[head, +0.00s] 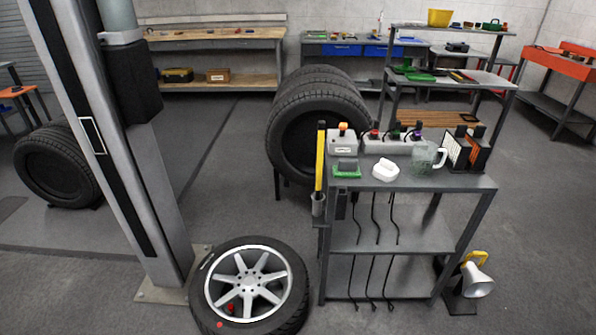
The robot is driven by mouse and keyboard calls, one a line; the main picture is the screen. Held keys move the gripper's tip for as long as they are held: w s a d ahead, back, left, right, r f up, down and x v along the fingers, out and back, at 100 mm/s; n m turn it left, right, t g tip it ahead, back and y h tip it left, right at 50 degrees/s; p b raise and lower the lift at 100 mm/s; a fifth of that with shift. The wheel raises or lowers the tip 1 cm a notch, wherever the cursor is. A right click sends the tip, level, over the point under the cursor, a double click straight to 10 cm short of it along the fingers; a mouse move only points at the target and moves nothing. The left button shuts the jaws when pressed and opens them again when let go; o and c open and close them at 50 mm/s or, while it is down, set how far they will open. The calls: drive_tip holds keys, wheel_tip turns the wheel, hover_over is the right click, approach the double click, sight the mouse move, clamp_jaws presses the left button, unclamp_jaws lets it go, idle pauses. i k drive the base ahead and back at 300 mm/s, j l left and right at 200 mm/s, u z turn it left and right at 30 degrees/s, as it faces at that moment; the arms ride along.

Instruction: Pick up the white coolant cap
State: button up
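A small white object (385,170), which looks like the white coolant cap, lies on the top of the grey metal workbench (462,181), near its front edge. It sits between a green-and-grey block (346,168) on its left and a clear glass mug (428,158) on its right. It appears apart from both. Its fine shape is too small to make out. My gripper is not in view.
A wheel (249,285) lies on the floor left of the bench; a lamp (475,280) stands right. A post (130,150) rises at left.

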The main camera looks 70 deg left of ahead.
sight(386, 170)
drive_tip(key=u, duration=2.05)
